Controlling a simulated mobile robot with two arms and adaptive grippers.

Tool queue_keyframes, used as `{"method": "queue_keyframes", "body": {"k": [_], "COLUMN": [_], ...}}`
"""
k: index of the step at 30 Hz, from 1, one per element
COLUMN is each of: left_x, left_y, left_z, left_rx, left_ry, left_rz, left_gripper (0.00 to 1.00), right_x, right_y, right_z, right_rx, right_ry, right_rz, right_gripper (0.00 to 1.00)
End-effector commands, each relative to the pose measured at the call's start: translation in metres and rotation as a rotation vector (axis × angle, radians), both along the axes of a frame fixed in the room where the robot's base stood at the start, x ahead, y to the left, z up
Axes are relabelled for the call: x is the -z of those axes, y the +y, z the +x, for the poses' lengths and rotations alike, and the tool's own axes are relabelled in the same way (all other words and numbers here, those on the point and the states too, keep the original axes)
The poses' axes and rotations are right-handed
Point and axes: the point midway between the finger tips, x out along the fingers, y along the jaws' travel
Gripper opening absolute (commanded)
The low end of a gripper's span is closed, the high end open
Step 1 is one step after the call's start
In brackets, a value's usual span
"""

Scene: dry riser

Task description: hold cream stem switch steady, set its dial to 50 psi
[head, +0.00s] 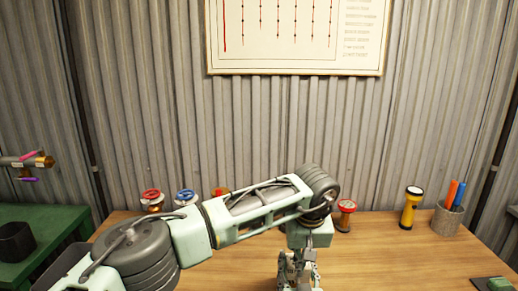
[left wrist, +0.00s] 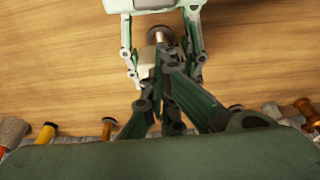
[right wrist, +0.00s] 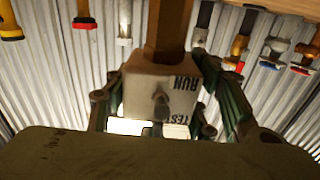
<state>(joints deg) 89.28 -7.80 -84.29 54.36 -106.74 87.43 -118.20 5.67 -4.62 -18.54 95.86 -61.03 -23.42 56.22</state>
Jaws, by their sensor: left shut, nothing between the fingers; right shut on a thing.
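The cream stem switch (right wrist: 145,88) is a cream block with RUN and TEST lettering on one face and a dark knob (right wrist: 160,104), on a brown stem (right wrist: 168,28). In the right wrist view my right gripper (right wrist: 158,92) is shut on the block, a finger on each side. The left wrist view shows the cream block (left wrist: 147,62) with a round grey metal end (left wrist: 158,35), partly hidden by fingers. My left gripper (left wrist: 163,72) is shut and empty, close against or beside the block; contact is unclear. In the head view my left gripper (head: 298,268) hides the switch. No psi reading is legible.
Red (head: 152,197) and blue (head: 186,197) handwheels stand behind my left arm on the wooden table (head: 385,262). A red-topped fitting (head: 345,209), yellow flashlight (head: 410,207) and pen cup (head: 447,219) stand along its back. The table's right middle is clear. A green bench (head: 55,235) is left.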

Motion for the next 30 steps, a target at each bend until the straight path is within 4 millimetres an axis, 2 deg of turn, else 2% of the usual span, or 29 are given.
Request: {"method": "queue_keyframes", "body": {"k": [30], "left_x": [0.0054], "left_y": [0.0069], "left_z": [0.0030], "left_rx": [-0.002], "left_ry": [0.005], "left_rz": [0.003], "left_gripper": [0.00], "right_x": [-0.0024], "right_y": [0.0027], "right_z": [-0.0006], "right_rx": [-0.006], "right_ry": [-0.006], "right_rz": [0.000], "right_gripper": [0.10]}}
